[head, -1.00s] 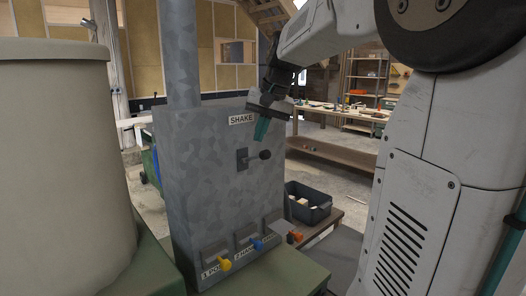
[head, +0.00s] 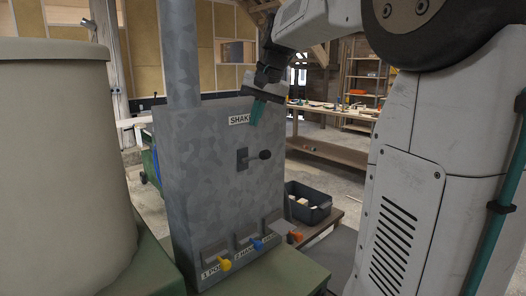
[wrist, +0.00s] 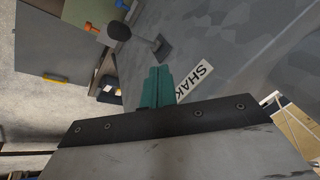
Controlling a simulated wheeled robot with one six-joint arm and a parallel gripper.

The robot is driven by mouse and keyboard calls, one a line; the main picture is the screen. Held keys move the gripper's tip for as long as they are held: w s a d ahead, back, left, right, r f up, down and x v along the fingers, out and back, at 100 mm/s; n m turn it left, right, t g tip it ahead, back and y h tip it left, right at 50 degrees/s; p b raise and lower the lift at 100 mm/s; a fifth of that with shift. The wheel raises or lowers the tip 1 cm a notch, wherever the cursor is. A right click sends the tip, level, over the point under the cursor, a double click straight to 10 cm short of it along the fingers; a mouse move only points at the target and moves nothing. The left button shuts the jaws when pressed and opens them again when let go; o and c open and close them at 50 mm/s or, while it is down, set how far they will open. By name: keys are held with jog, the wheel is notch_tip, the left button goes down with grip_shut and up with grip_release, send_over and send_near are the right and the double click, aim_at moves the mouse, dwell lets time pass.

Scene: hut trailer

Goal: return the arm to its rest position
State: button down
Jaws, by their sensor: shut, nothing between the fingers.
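My gripper (head: 255,113) is in the head view, in front of the upper right part of a grey metal cabinet. Its teal fingers point down and are shut with nothing between them. In the wrist view the shut fingers (wrist: 157,88) show beside the SHAKE label, which they and the gripper body partly cover. My arm reaches in from the upper right of the head view. The lever (head: 256,156) with a dark knob sits on the cabinet just below the fingers, apart from them. It also shows in the wrist view (wrist: 140,38).
The grey cabinet (head: 200,190) carries yellow (head: 225,265), blue (head: 257,244) and orange (head: 295,237) handles low down. A large beige drum (head: 65,160) stands at left. A dark bin (head: 308,203) sits on a low table at right. A workbench (head: 330,150) stands behind.

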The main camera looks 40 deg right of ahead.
dwell(0.3)
jog(key=s+a+f+n+g, duration=0.2)
jog(key=s+a+f+n, duration=0.35)
jog(key=s+a, duration=0.85)
jog(key=s+a+f+n+h, duration=0.1)
jog(key=s+a+f, duration=0.3)
jog(key=s+f, duration=0.8)
jog(key=shift+s+a+f+n+g, duration=0.15)
jog(key=shift+s+f+n+g, duration=0.2)
jog(key=shift+s+n, duration=0.2)
